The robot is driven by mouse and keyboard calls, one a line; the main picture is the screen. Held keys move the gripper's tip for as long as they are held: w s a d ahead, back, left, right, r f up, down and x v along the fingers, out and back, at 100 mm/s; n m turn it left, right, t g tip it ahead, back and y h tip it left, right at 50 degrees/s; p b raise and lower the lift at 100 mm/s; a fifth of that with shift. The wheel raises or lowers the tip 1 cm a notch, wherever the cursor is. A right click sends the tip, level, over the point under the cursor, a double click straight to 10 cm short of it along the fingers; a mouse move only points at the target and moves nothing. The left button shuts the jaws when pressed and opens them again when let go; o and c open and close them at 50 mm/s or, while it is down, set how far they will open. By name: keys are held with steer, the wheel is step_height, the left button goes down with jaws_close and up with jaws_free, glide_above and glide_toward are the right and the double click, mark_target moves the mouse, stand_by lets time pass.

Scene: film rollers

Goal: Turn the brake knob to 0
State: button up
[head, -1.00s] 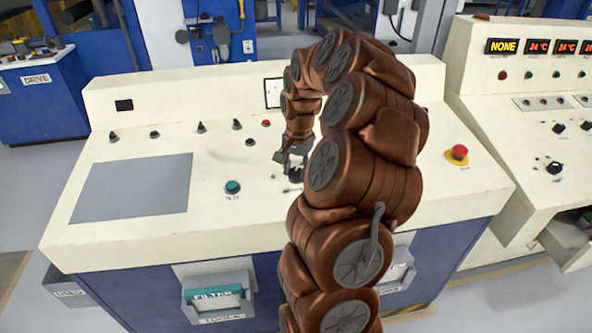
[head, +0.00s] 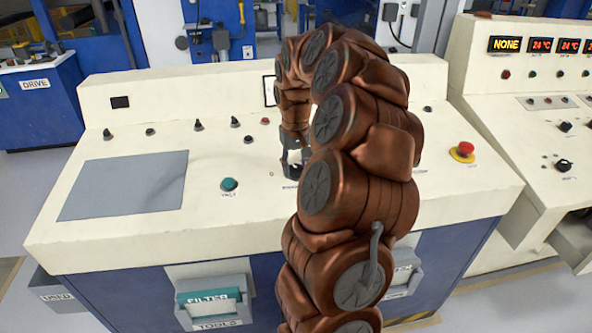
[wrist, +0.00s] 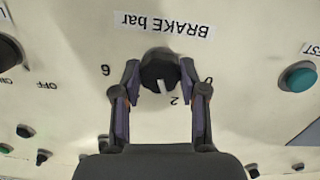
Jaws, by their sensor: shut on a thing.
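The brake knob (wrist: 159,70) is black and round with a white pointer mark. It sits on the cream panel under the upside-down "BRAKE bar" label (wrist: 164,23) in the wrist view. The mark points down in the picture, close to a "2" (wrist: 174,100). A partly covered "0" (wrist: 208,80) is to the right, and another numeral (wrist: 105,70) is to the left. My gripper (wrist: 161,78) is shut on the knob, one finger on each side. In the head view my gripper (head: 293,168) points down at the console, and the knob cannot be made out clearly there.
A teal button (head: 229,184) is left of my gripper, and it also shows in the wrist view (wrist: 299,76). Several small knobs and a grey plate (head: 124,186) lie further left. A red emergency button (head: 465,149) is at the right.

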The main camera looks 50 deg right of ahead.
mark_target(292, 170)
steer(key=n, duration=0.5)
steer(key=shift+n+h, duration=0.3)
steer(key=n, duration=0.4)
steer(key=shift+r+n, duration=0.1)
steer(key=shift+n, duration=0.2)
steer(key=o, duration=1.1)
steer(key=shift+o, duration=0.2)
step_height(292, 170, up, 12)
steer(key=a, duration=0.1)
steer(key=shift+a, duration=0.15)
stand_by(0.3)
